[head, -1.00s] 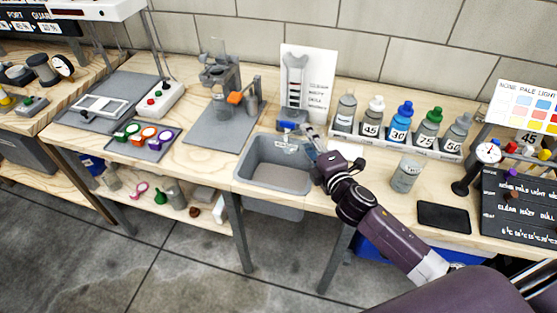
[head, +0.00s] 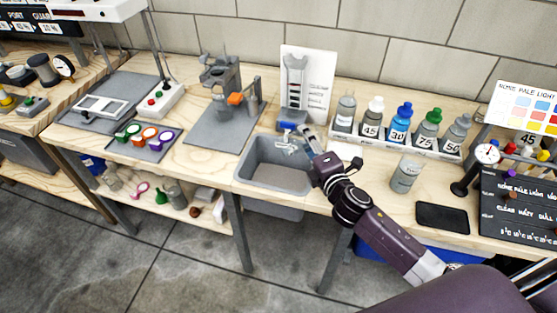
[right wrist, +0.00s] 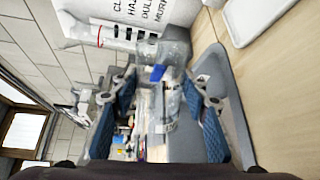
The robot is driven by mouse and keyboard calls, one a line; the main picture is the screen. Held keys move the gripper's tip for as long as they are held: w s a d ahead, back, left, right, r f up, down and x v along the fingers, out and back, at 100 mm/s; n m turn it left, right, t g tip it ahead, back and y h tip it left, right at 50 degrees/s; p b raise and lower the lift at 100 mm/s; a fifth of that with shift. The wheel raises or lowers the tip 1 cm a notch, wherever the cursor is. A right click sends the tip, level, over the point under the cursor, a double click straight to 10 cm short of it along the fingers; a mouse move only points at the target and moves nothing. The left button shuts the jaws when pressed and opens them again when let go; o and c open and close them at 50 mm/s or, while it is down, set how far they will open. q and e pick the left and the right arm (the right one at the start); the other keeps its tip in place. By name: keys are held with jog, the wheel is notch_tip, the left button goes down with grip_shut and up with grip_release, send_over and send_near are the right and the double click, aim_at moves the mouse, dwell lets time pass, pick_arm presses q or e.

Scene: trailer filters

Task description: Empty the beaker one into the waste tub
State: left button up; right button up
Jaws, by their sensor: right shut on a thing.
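The waste tub (head: 248,180) is a grey, open basin set into the front of the bench, in the middle of the head view. Its grey rim (right wrist: 238,110) also seems to show in the right wrist view. My right gripper (head: 299,141) is over the tub's back right corner. In the right wrist view its blue-padded fingers are shut on a clear vessel (right wrist: 163,108), which looks like the beaker. The vessel is small and pale in the head view, so its exact tilt and contents cannot be told. My left gripper is not in view.
A row of capped bottles (head: 398,126) stands in a white rack behind and right of my arm. A grey jar (head: 405,177) and a black pad (head: 442,217) are to the right.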

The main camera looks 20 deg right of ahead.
aim_at(296, 140)
jog(key=shift+a+r+n+h+p, duration=0.3)
jog(key=shift+a+r+n+p, duration=0.45)
jog(key=shift+n+p, duration=0.4)
dwell(1.1)
jog(key=shift+a+r+n+h+p, duration=0.25)
jog(key=shift+a+n+p, duration=0.2)
jog(key=shift+n, duration=0.35)
jog(key=shift+a+r+n+h+p, duration=0.15)
jog(key=shift+a+r+n+p, duration=0.25)
jog(key=shift+n, duration=0.35)
dwell(1.2)
dwell(0.8)
